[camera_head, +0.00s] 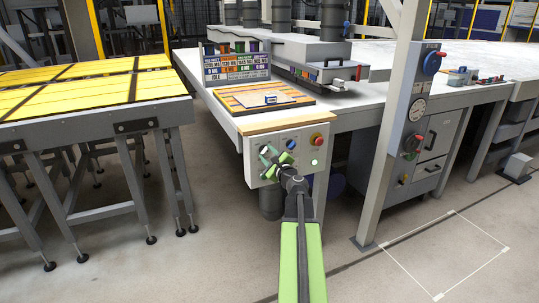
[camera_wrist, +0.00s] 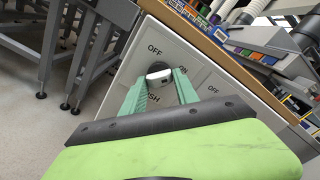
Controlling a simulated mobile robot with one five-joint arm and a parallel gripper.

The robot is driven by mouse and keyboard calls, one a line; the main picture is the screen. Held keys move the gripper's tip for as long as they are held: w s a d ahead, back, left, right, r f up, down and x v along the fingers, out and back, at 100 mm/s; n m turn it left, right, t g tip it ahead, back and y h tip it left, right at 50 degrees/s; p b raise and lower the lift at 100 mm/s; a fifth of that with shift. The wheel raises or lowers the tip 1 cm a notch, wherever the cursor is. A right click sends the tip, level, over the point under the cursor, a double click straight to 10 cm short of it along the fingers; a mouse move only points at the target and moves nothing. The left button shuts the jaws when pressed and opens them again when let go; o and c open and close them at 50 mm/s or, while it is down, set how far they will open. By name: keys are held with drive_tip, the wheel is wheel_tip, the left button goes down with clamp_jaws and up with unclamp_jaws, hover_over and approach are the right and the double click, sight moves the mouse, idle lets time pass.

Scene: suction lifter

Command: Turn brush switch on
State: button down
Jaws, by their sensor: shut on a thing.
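The brush switch (camera_wrist: 158,75) is a dark round knob with a pale grip on a light grey panel. "OFF" is printed on one side, "ON" on the other, and the end of its name, "SH", shows below. My gripper (camera_wrist: 159,80) has its two green fingers around the knob, shut on it. Which label the knob points to is hard to tell. In the head view my gripper (camera_head: 268,155) is at the left part of the control panel (camera_head: 257,176), and its fingers mostly hide the switch.
The wooden worktop edge (camera_head: 288,123) is just above. A grey post (camera_head: 382,165) stands to the right. Yellow-topped tables (camera_head: 85,85) stand left.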

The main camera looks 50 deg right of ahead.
idle(0.4)
drive_tip(key=c, duration=1)
unclamp_jaws()
drive_tip(key=shift+o, duration=0.2)
